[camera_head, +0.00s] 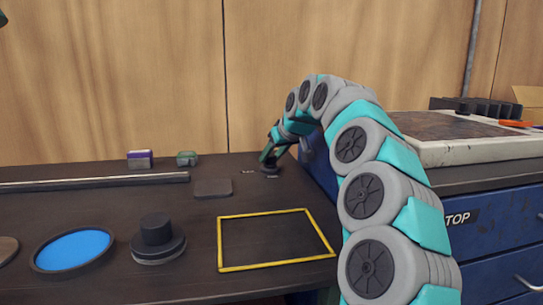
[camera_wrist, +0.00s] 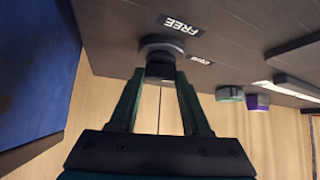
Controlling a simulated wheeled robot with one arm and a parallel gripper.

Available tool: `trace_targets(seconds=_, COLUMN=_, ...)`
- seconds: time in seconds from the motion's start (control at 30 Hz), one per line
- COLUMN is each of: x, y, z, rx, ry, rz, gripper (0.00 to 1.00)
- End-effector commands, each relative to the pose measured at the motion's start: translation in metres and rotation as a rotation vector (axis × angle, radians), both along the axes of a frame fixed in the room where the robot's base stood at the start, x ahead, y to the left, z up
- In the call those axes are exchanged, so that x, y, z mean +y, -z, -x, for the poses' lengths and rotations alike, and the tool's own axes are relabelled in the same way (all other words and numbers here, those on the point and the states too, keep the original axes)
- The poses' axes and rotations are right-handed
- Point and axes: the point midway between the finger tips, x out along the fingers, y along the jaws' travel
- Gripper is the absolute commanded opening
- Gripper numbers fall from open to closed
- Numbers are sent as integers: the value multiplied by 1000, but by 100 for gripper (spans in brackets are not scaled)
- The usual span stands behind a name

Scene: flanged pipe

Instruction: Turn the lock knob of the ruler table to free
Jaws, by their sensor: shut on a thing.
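The lock knob (camera_wrist: 161,44) is a dark round piece with a narrower grip, on the dark table top (camera_head: 185,220) at its far right. My gripper (camera_wrist: 160,76) is shut on the knob's grip, with one finger on each side. In the head view my gripper (camera_head: 268,156) reaches down to the knob at the back of the table, and the fingers partly hide it. A label reading FREE (camera_wrist: 180,25) lies beside the knob. A second, smaller label (camera_wrist: 201,59) is too blurred to read surely. Which label the knob points to cannot be told.
A long metal rail (camera_head: 95,182) lies at the left, with a purple box (camera_head: 140,159) and a green block (camera_head: 187,158) behind it. A yellow frame (camera_head: 220,245), a black flanged piece (camera_head: 157,242) and a blue disc (camera_head: 72,250) are nearer. A blue cabinet (camera_head: 490,225) stands right.

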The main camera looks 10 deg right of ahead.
Motion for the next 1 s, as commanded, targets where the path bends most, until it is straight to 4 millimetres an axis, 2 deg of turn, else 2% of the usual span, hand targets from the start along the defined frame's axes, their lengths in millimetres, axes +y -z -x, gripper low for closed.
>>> trace_targets(seconds=0.4, x=-2, y=1, z=-2, rx=0, ry=-173, rz=0, gripper=0)
trace_targets(seconds=0.97, x=-2, y=-1, z=-1, rx=-1, ry=-200, rz=0, gripper=0)
trace_targets(seconds=1.0, x=-2, y=-1, z=-1, rx=-1, ry=-200, rz=0, gripper=52)
